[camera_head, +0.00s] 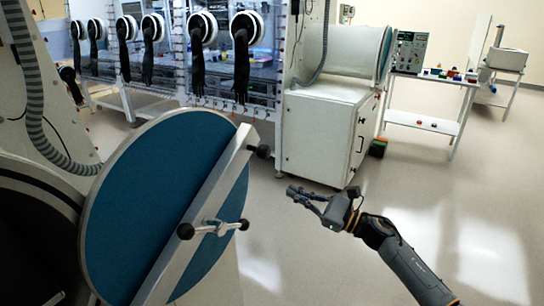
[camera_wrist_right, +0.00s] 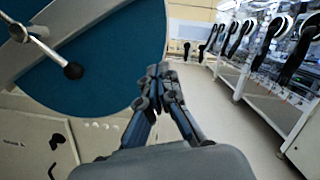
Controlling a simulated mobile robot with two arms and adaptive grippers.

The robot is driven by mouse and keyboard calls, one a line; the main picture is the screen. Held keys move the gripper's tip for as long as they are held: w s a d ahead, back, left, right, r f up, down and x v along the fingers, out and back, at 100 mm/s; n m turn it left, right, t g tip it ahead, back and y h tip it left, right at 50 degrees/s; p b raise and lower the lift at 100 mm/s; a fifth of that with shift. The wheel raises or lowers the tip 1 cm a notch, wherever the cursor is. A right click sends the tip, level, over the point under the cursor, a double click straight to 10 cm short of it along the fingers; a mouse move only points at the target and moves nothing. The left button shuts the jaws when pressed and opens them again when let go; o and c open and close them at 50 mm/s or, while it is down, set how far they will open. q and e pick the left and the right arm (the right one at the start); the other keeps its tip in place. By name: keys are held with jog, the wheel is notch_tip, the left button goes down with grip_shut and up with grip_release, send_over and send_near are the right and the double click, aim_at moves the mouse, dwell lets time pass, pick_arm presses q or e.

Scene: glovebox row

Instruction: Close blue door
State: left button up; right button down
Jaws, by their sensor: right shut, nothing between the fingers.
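The round blue door (camera_head: 140,170) stands swung open at the left in the head view, beside a dark round opening. A pale bar crosses its face and carries a handle (camera_head: 213,228) with black knobs. The door also fills the upper left of the right wrist view (camera_wrist_right: 120,60), with a black handle knob (camera_wrist_right: 73,70) near. My right gripper (camera_head: 291,191) is right of the door, apart from it, with shut, empty fingers pointing left. Its fingers (camera_wrist_right: 163,72) show beside the door's edge in the wrist view. My left gripper is not in view.
A row of gloveboxes with black gloves (camera_head: 197,75) stands at the back. A white cabinet (camera_head: 325,135) stands behind my right gripper. A white table (camera_head: 425,122) with instruments is at the back right. The floor at the right is clear.

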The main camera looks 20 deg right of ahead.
pick_arm(q)
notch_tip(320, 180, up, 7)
jog(key=p, duration=0.7)
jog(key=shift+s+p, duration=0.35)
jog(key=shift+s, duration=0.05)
pick_arm(e)
jog(key=w+a+r+n, duration=0.2)
jog(key=w+a+r, duration=0.3)
jog(key=a+r, duration=0.3)
jog(key=shift+a+g+y, duration=0.4)
jog(key=shift+a, duration=0.3)
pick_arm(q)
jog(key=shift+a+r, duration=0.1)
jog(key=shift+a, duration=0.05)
pick_arm(e)
jog(key=shift+r, duration=0.1)
